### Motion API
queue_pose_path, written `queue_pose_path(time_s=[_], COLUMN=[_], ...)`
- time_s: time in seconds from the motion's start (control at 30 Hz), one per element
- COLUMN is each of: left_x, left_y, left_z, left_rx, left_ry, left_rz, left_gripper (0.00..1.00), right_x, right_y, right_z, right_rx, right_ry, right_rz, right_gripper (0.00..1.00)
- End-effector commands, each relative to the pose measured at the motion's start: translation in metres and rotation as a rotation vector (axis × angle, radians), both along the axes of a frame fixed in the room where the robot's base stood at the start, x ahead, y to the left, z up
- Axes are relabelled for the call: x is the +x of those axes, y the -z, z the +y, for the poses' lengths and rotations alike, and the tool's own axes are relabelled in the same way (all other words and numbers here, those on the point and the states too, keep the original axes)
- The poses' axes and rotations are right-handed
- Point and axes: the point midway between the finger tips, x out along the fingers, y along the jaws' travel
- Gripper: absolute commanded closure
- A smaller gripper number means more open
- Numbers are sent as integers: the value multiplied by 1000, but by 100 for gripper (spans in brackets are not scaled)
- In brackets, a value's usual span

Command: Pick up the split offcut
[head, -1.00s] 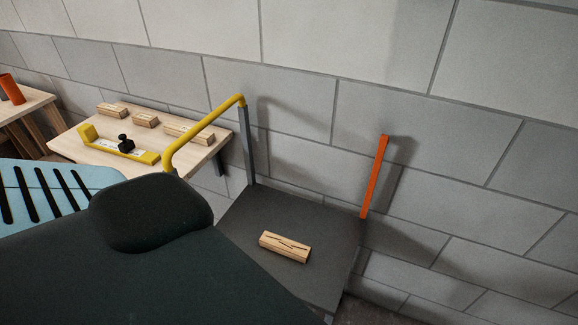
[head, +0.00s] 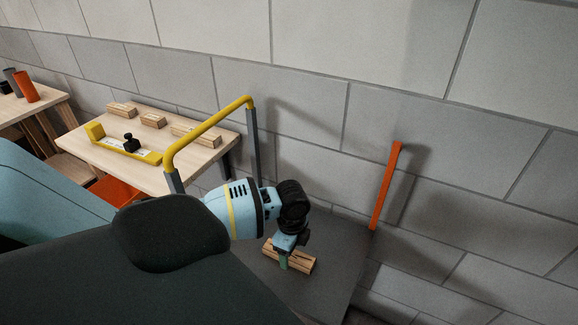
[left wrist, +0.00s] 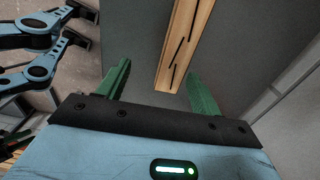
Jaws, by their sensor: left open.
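The split offcut (head: 301,261) is a short pale wooden block with dark cracks, lying on a dark grey platform (head: 335,265). In the left wrist view the offcut (left wrist: 186,40) shows its cracked top, with its near end between the two green fingers. My left gripper (head: 284,264) is over the offcut in the head view. In the left wrist view the left gripper (left wrist: 160,92) is open, one finger on each side of the offcut, with visible gaps. I cannot tell how far the fingertips are above the platform.
A yellow rail (head: 208,130) on grey posts stands left of the platform, and an orange post (head: 386,185) stands at its right. A wooden table (head: 190,172) with wooden blocks and a yellow tool (head: 140,153) is behind left. A block wall (head: 300,110) closes the back.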

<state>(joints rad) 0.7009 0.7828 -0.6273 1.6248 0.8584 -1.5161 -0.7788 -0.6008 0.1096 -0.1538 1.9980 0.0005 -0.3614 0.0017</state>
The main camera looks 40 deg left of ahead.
Motion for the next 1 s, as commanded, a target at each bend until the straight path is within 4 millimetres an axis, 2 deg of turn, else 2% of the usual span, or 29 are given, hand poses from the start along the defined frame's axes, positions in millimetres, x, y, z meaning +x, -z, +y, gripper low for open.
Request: queue_pose_path(time_s=[0.03,0.13,0.37,0.63,0.87,1.0], left_x=[9,18,22,20,20,17], left_y=[-7,-16,-19,5,11,30], left_z=[11,23,27,26,26,26], left_rx=[8,13,13,12,13,14], left_ry=[1,7,9,9,9,8], left_rz=[-5,-7,-8,-6,-7,-6], left_gripper=[35,35,35,35,35,35], right_x=[-1,-2,-5,-10,-8,-7], right_y=[1,2,5,9,7,6], right_z=[0,-1,-2,-2,-1,-1], right_rx=[-1,-3,-5,-4,-3,-3], right_ry=[-1,-3,-4,-4,-4,-4], right_rz=[2,6,13,25,20,17], right_gripper=[55,55,55,55,55,55])
